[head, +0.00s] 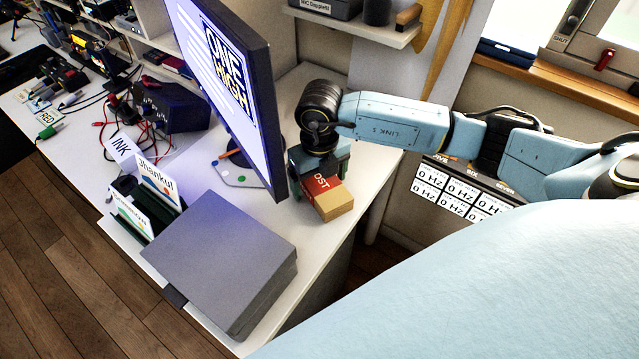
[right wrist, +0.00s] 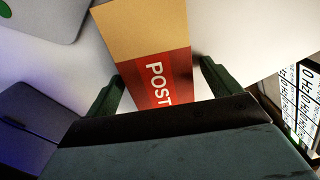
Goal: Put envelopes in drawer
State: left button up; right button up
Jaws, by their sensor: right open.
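Two white envelope-like pieces with printed names, one reading "Jhankul" (head: 157,184) and one behind dark edges (head: 130,216), stand upright in a dark holder on the desk. A grey box (head: 215,255) lies at the desk's front with a dark tab on its left side; I cannot tell whether it is the drawer, and no open drawer shows. My right gripper (head: 318,182) is open over a red and tan box marked POST (head: 335,203). In the right wrist view, the POST box (right wrist: 150,40) lies between its two fingers, with gaps at the sides. My left gripper is out of view.
A monitor (head: 232,90) stands just left of my right gripper. Cables and dark devices (head: 172,106) crowd the desk's far left. A shelf (head: 355,22) hangs above. Bare white desk (head: 335,245) shows between the POST box and the grey box.

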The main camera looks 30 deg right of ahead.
jog(key=c, duration=1.2)
